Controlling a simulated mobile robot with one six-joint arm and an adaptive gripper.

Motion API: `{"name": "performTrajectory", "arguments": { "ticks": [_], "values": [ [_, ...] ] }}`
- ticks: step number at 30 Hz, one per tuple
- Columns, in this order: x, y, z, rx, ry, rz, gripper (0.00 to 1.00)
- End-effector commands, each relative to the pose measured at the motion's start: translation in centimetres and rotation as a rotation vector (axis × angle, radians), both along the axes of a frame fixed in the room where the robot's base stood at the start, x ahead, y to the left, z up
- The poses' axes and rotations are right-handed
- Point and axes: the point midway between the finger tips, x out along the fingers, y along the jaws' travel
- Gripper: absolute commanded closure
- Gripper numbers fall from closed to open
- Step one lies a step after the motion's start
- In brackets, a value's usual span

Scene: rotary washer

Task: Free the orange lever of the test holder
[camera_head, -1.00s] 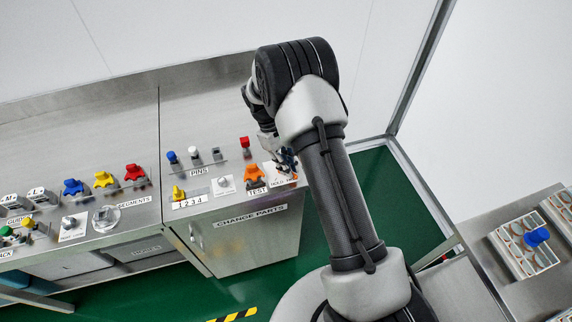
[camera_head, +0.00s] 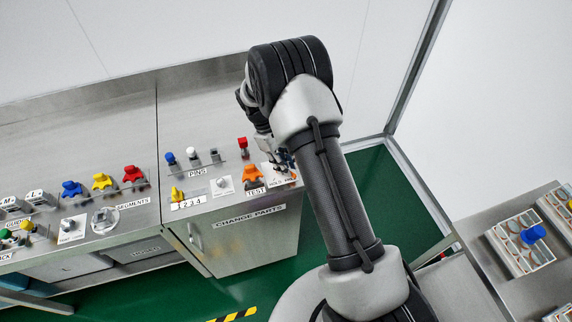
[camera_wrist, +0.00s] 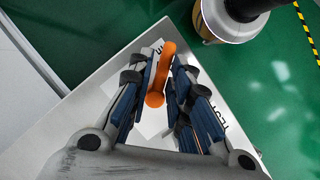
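The orange lever (camera_wrist: 162,72) shows in the wrist view as a slim bar with rounded ends, over a white label. My gripper (camera_wrist: 167,78) has one finger on each side of it, close in. I cannot tell whether both pads press on it. In the head view my gripper (camera_head: 283,160) is low over the right end of the change-parts bench, at a partly hidden white label, and covers most of the test holder.
An orange part (camera_head: 251,175) stands left of my gripper behind the TEST label. A red-capped pin (camera_head: 242,143) stands behind it. The change-parts bench (camera_head: 215,205) ends just right of my gripper. A rack with a blue cap (camera_head: 533,234) stands far right.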

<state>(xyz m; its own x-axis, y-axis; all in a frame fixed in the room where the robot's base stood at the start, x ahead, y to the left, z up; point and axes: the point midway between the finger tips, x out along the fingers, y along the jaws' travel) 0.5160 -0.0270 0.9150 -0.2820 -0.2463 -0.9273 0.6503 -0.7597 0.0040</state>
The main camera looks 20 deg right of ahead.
Motion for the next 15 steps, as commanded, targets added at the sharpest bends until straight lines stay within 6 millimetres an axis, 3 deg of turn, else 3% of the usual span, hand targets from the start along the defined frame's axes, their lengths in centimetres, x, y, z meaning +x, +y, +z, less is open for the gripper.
{"name": "performTrajectory", "arguments": {
  "ticks": [10, 15],
  "values": [
    [0.0, 0.0, 0.3, -0.002, 0.005, -0.001, 0.80],
    [0.7, 0.6, 2.5, -0.002, 0.001, 0.001, 0.80]
  ]
}}
